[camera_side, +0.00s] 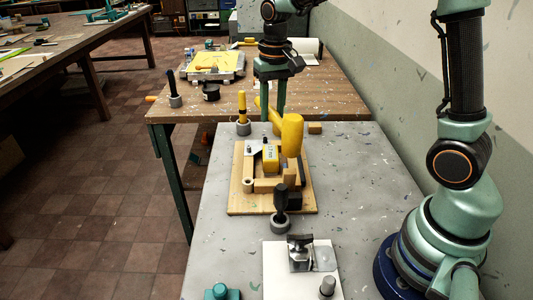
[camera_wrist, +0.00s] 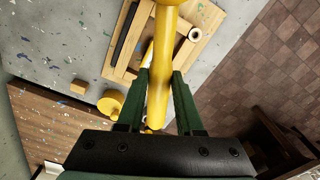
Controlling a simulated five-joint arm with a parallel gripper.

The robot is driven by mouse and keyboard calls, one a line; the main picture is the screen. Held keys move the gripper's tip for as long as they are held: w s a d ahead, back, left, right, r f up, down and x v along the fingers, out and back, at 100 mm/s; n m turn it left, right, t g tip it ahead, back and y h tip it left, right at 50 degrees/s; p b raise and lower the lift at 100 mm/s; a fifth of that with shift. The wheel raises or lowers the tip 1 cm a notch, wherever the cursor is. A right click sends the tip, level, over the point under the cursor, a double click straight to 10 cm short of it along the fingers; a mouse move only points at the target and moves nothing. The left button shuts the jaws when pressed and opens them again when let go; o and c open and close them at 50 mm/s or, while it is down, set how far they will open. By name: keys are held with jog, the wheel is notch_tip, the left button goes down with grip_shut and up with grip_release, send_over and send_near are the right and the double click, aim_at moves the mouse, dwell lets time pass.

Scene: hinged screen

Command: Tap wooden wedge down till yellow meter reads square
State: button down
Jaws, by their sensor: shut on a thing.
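My gripper (camera_side: 273,115) is shut on the handle of a yellow mallet. In the wrist view the yellow handle (camera_wrist: 160,75) runs between the green fingers (camera_wrist: 160,100). In the side view the mallet's head (camera_side: 292,134) hangs over the right part of a wooden board (camera_side: 240,206). The yellow meter (camera_side: 270,156) stands on the board, left of the mallet head; its reading is too small to make out. Wooden pieces (camera_side: 267,186) lie in front of it; I cannot tell which is the wedge, or whether the mallet touches it. The board also shows in the wrist view (camera_wrist: 207,17).
A yellow-handled tool (camera_side: 242,105) stands in a grey ring behind the board. A black-handled tool (camera_side: 281,198) stands in front. A small wooden block (camera_side: 315,128) lies behind right. A white plate with a metal clamp (camera_side: 299,252) is nearer.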

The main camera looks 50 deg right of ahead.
notch_tip(320, 180, down, 5)
jog(key=shift+r, duration=3.15)
jog(key=shift+f, duration=0.7)
